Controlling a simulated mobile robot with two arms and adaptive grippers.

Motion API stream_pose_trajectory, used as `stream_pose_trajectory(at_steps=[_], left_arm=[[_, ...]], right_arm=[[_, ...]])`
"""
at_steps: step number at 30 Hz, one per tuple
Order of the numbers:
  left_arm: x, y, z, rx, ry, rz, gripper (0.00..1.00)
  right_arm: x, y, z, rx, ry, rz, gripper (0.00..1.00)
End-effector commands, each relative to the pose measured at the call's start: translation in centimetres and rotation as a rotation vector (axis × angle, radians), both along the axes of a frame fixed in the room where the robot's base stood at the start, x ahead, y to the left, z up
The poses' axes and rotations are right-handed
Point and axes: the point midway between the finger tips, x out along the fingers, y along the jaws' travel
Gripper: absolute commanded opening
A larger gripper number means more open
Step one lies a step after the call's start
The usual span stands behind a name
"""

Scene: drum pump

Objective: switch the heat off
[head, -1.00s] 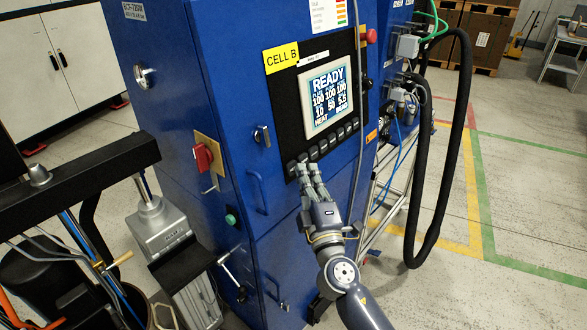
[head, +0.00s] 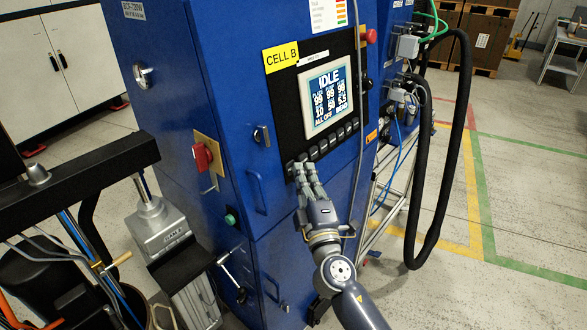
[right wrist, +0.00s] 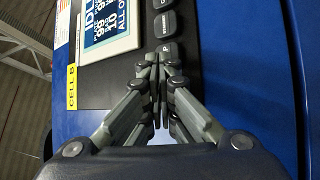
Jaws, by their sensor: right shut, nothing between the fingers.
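The blue cabinet labelled CELL B carries a black control panel with a screen (head: 327,95) that reads IDLE, several numbers and "ALL OFF". A row of dark buttons (head: 338,137) runs below the screen. My right gripper (head: 302,167) is shut and empty, its fingertips at the left end of the row. In the right wrist view the closed fingertips (right wrist: 160,62) are against or just in front of the panel by the end buttons, and they hide part of the row. I cannot tell whether they touch a button. The left gripper is not in view.
A red rotary switch (head: 203,156), a green button (head: 231,219) and a black knob (head: 262,136) are on the cabinet. A thick black hose (head: 467,110) hangs at the right. A black beam (head: 85,175) crosses the left. Open floor lies at the right.

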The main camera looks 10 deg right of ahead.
Motion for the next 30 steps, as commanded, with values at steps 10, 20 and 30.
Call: stream_pose_trajectory(at_steps=[10,20,30], left_arm=[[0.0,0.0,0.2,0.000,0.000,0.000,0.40],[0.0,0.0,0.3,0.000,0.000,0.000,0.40],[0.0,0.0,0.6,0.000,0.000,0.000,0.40]], right_arm=[[-0.7,-0.5,0.3,-0.002,-0.001,0.000,0.00],[-1.4,-1.0,0.4,0.000,-0.001,0.001,0.00],[-2.5,-1.9,0.6,-0.001,0.000,0.000,0.00]])
